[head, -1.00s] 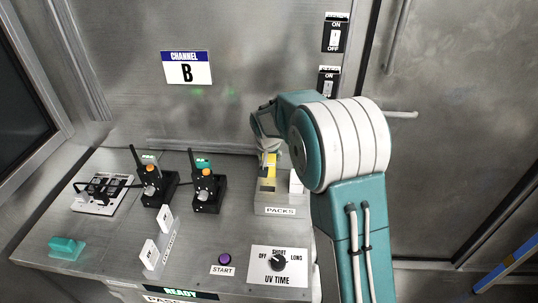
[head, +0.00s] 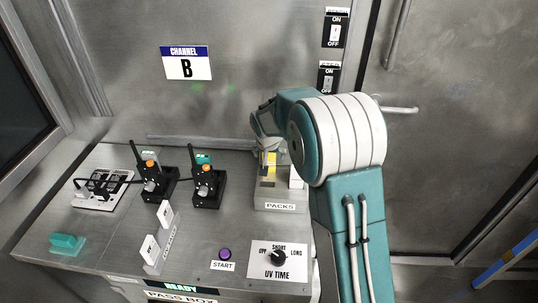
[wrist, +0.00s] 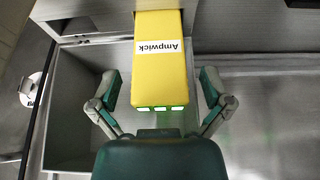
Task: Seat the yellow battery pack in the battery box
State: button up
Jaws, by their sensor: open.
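The yellow battery pack (wrist: 160,62) is large in the wrist view, with an upside-down "Ampwick" label and three green lights at its near end. My gripper (wrist: 160,92) is open, with one finger on each side of the pack's near end and gaps visible between. In the head view a yellow piece (head: 269,160) shows at the grey holder labelled PACKS (head: 268,198), just below my wrist. My arm hides much of that area, and the fingers cannot be made out there. I cannot tell which thing is the battery box.
An open grey compartment (wrist: 72,118) lies under the pack in the wrist view. Two black radios with antennas (head: 155,184) (head: 207,188) stand left of the holder. White upright cards (head: 150,249), a START button (head: 225,254) and a UV TIME dial (head: 278,258) are nearer. A wall stands behind.

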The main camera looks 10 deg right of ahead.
jog(key=v, duration=1.2)
jog(key=s+r+n, duration=0.1)
jog(key=s+r, duration=0.1)
jog(key=s, duration=1.4)
jog(key=s+d+r+n+t+y, duration=0.1)
jog(key=s+r+n, duration=0.1)
jog(key=s, duration=1.4)
jog(key=shift+s+r+n, duration=0.3)
jog(key=shift+r, duration=0.5)
